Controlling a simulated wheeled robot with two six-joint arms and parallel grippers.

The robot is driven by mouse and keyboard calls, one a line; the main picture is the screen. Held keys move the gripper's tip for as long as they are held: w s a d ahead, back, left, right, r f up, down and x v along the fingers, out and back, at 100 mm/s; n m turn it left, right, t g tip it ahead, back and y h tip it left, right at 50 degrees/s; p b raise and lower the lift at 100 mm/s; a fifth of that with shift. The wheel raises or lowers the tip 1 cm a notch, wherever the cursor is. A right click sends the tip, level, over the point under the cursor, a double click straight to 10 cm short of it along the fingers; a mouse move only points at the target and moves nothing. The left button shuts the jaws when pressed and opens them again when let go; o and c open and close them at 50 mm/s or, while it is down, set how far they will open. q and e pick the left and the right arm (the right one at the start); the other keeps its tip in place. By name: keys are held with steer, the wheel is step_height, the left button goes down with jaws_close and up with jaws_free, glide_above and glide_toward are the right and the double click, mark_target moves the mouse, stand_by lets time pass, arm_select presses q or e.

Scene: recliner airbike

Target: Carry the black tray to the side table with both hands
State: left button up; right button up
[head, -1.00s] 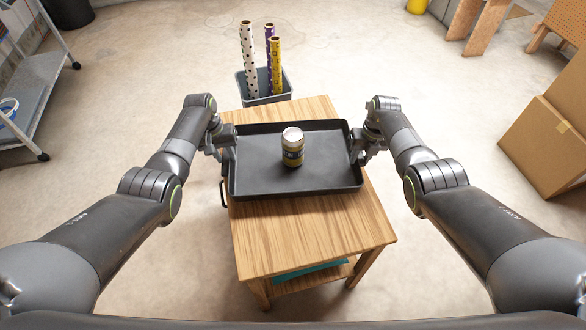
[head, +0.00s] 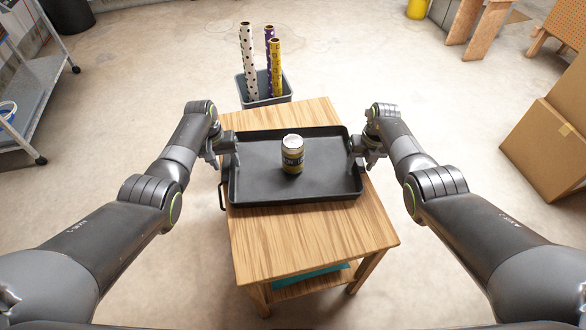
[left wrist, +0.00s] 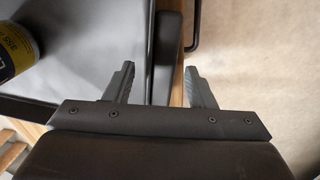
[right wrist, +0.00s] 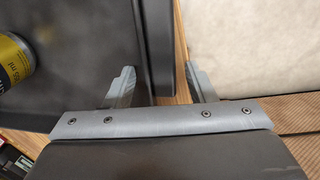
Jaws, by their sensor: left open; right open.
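The black tray (head: 258,186) lies flat on the wooden table (head: 310,235), its left side close to the table's left edge. A can with a yellow and dark label (head: 292,155) stands upright in the tray. My left gripper (left wrist: 160,85) is open at the tray's left wall (left wrist: 164,50), with one finger inside and one outside. My right gripper (right wrist: 161,84) is open at the tray's right wall (right wrist: 158,45) in the same way. A dark handle loop shows outside the left wall (head: 222,195). Any finger contact with the walls is unclear.
A grey bin (head: 264,88) with several patterned rolls stands behind the table. A cardboard box (head: 545,150) stands on the floor at right, and a grey cart (head: 38,95) at far left. The table's front half is bare.

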arm_select(q)
steer(key=shift+r, duration=0.1)
step_height(320, 180, up, 12)
steer(key=a, duration=0.1)
steer(key=shift+a+f, duration=0.2)
steer(key=shift+a, duration=0.1)
arm_select(e)
step_height(320, 180, up, 12)
steer(key=d, duration=0.1)
steer(key=shift+d, duration=0.35)
steer(key=shift+w+f, duration=0.1)
stand_by(0.4)
